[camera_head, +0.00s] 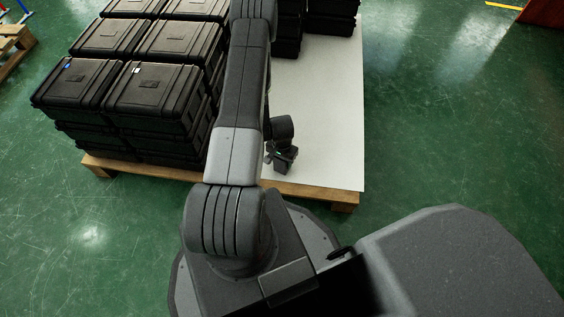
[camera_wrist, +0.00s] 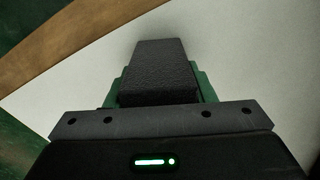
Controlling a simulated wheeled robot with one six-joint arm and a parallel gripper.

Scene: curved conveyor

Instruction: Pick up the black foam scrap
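The black foam scrap (camera_wrist: 160,68) is a dark, rough-surfaced block in the middle of the wrist view. My gripper (camera_wrist: 160,88) has a green finger against each side of it, with no gap showing, so it looks shut on the scrap. The scrap's underside is hidden, and I cannot tell whether it touches the white sheet (camera_wrist: 245,50) behind it. In the head view my gripper (camera_head: 284,160) is low over the near part of the white sheet, just right of my arm. The scrap is not clearly distinguishable from the gripper there.
The white sheet lies on a wooden pallet (camera_head: 340,201). Stacked black cases (camera_head: 152,95) stand close on the left, and more cases (camera_head: 330,18) stand at the back. The sheet right of my gripper is clear. Open green floor lies on the right.

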